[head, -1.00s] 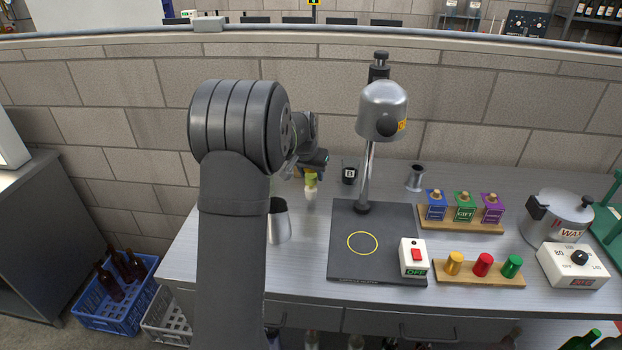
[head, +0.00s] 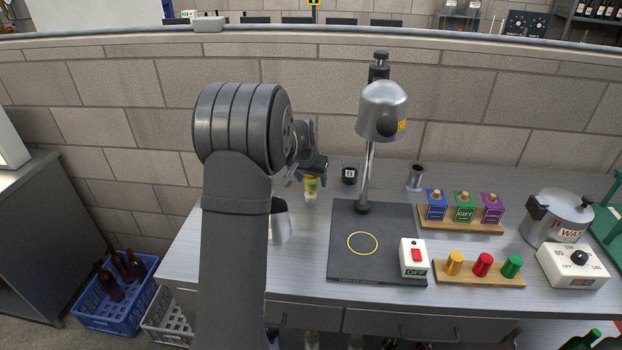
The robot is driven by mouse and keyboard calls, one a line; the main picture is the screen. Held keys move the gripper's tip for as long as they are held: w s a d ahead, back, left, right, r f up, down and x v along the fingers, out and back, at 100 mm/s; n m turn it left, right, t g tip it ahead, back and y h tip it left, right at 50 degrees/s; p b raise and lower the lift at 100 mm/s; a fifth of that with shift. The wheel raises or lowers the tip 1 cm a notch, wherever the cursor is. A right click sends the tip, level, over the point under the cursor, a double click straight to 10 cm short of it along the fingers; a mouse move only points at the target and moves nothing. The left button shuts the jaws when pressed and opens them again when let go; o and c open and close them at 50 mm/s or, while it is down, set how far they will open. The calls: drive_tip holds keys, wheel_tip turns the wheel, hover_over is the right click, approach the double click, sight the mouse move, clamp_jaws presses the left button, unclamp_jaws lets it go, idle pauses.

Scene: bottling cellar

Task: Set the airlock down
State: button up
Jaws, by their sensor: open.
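A small yellow-green and white item (head: 311,186), which looks like the airlock, is upright at the back of the steel worktop, left of the black cup marked B. It is small and partly covered by my gripper, so its exact shape is unclear. My gripper (head: 309,177) is open and right at the top of this item. I cannot tell whether the fingers touch it or whether its foot rests fully on the worktop.
A black cup marked B (head: 349,172) stands close on the right, with the capping press (head: 382,112) beyond it. A steel jug (head: 280,224) stands in front, partly behind my arm. The worktop (head: 309,240) between jug and press base is clear.

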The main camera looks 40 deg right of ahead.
drive_tip(key=v, duration=1.2)
drive_tip(key=shift+d+r, duration=0.1)
drive_tip(key=x, duration=1.2)
drive_tip(key=shift+r, duration=1.05)
